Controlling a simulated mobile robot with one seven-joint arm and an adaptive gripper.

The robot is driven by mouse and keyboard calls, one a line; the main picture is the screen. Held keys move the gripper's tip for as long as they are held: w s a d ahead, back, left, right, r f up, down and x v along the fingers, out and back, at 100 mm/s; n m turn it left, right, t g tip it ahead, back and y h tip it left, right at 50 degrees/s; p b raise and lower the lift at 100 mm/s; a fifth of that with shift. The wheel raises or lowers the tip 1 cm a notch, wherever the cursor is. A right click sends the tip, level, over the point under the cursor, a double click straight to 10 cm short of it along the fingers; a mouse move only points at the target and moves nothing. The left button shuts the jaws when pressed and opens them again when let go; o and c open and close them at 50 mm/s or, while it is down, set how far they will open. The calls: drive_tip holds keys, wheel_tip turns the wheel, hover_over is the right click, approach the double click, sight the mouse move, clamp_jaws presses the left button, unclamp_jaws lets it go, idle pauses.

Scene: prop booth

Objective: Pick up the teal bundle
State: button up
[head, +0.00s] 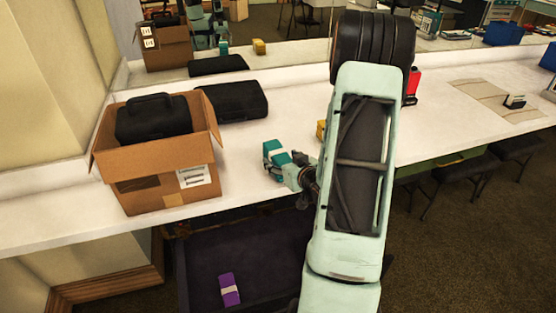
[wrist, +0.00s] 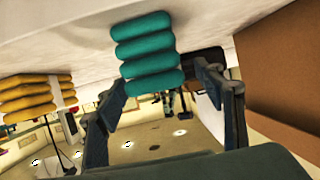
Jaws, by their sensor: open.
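The teal bundle (head: 275,152) lies on the white counter, right of the cardboard box. It has stacked teal rolls and a pale band. My gripper (head: 287,172) is at its near right side, and my arm hides part of the counter behind. In the wrist view the teal bundle (wrist: 148,52) fills the upper middle, and its lower end reaches the gap between the two fingers of my gripper (wrist: 160,85). The fingers are apart. I cannot tell whether either finger touches the bundle.
An open cardboard box (head: 135,190) with a black case (head: 152,118) stands at left; another black case (head: 232,101) lies behind it. A yellow bundle (wrist: 38,97) is beside the teal one. A purple bundle (head: 229,290) lies in the dark bin (head: 265,240) below. A mirror runs behind the counter.

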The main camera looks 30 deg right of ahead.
sight(278, 154)
drive_tip(key=shift+x, duration=1.95)
drive_tip(key=shift+d, duration=0.1)
drive_tip(key=c, duration=1.2)
drive_tip(key=shift+r, duration=0.1)
drive_tip(key=shift+c, duration=1.1)
drive_tip(key=shift+r, duration=0.15)
